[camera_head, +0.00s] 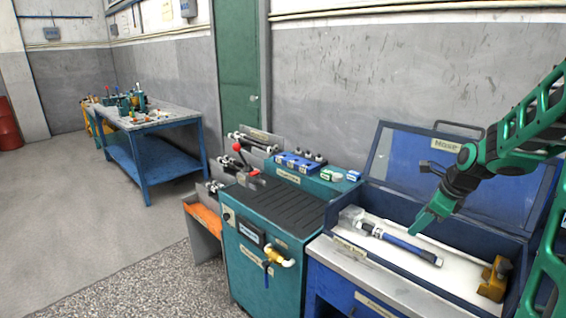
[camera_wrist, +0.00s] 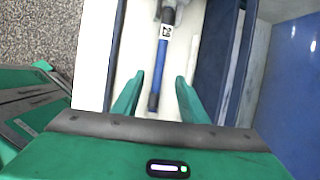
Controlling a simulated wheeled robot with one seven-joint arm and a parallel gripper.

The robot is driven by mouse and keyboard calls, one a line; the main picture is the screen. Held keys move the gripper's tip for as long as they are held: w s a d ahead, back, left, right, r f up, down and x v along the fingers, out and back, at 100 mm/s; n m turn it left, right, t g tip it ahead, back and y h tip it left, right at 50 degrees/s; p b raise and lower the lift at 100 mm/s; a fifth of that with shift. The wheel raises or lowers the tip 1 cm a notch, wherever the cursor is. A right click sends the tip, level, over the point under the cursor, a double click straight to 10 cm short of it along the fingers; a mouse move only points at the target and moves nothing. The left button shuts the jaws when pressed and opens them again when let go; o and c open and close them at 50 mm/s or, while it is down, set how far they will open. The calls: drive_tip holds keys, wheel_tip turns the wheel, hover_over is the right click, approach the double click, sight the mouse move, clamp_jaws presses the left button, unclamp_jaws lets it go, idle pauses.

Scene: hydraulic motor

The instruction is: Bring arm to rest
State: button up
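My arm comes in from the right in the head view, and my green gripper (camera_head: 424,226) hangs over the open blue hose box (camera_head: 480,262). In the wrist view the two fingers of my gripper (camera_wrist: 155,95) stand apart, with nothing held between them. A hose with a blue and black body (camera_head: 405,244) lies on the white floor of the box, below the gripper. The hose also shows in the wrist view (camera_wrist: 160,62), running lengthwise between and beyond the fingers. The gap in height between fingers and hose is hard to judge.
The raised box lid (camera_head: 405,160) stands behind my gripper. A yellow-brown part (camera_head: 494,279) sits at the box's right end. A teal workstation (camera_head: 270,210) with a brass tap (camera_head: 272,256) and red-knobbed levers stands to the left. A blue table (camera_head: 150,158) stands farther back; the floor between is clear.

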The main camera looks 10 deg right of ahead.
drive_tip(key=s+a+r+n+g, duration=0.1)
drive_tip(key=s+a+n+g, duration=0.1)
drive_tip(key=s+n, duration=0.8)
drive_tip(key=s+a+r+n+g, duration=0.1)
drive_tip(key=s+a+n+g, duration=0.2)
drive_tip(key=s+n, duration=0.8)
drive_tip(key=s+a, duration=0.1)
drive_tip(key=s, duration=0.8)
drive_tip(key=shift+s+a+r+h, duration=0.2)
drive_tip(key=shift+a+h, duration=0.1)
drive_tip(key=shift+h, duration=0.1)
drive_tip(key=shift+w+d+f, duration=0.1)
drive_tip(key=shift+w+f, duration=0.15)
drive_tip(key=shift+w, duration=0.35)
